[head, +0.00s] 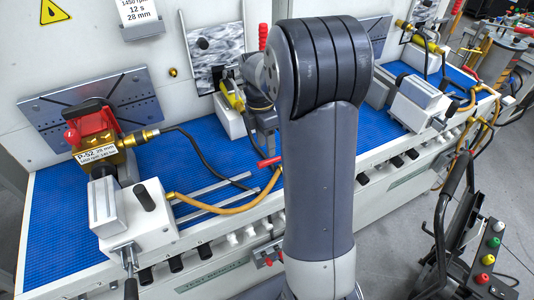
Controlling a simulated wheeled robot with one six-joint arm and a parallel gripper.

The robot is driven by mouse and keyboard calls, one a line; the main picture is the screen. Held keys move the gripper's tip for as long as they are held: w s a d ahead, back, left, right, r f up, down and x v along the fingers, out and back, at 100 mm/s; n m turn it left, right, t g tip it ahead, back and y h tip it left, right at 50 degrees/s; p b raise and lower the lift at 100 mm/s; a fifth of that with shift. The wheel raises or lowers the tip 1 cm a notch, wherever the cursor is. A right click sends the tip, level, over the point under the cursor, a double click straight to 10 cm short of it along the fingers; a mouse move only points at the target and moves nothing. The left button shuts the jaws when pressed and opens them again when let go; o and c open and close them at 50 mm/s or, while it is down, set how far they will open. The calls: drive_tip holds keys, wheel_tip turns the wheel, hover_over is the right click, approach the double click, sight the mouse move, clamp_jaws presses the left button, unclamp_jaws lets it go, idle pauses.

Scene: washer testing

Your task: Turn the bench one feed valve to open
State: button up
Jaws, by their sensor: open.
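A red lever (268,161) shows at the front edge of the blue bench top, just left of my upright arm link. The orange hose (225,207) runs towards it from the left, and I take it for the feed valve. The lever lies roughly crosswise; my arm hides the valve body and its right side. My gripper (266,146) is mostly hidden behind my arm, just above the red lever. It is open; I cannot tell whether it touches the lever.
The bench (60,225) carries a brass and red pump (95,130) labelled P-52 and a white clamp block (140,220) at left. A second clamp block (420,103) stands at right. A cart with coloured knobs (488,258) stands at lower right. Grey floor is free between.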

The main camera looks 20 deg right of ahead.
sight(268, 160)
drive_tip(key=r, duration=0.3)
drive_tip(key=w+r, duration=0.1)
drive_tip(key=r, duration=0.1)
drive_tip(key=shift+r, duration=0.25)
drive_tip(key=f, duration=0.3)
drive_tip(key=s+f, duration=0.1)
drive_tip(key=f, duration=0.3)
drive_tip(key=s+f, duration=0.1)
drive_tip(key=f, duration=0.2)
drive_tip(key=shift+f, duration=0.35)
drive_tip(key=shift+w+m, duration=0.15)
drive_tip(key=shift+m, duration=0.15)
drive_tip(key=shift+r, duration=0.1)
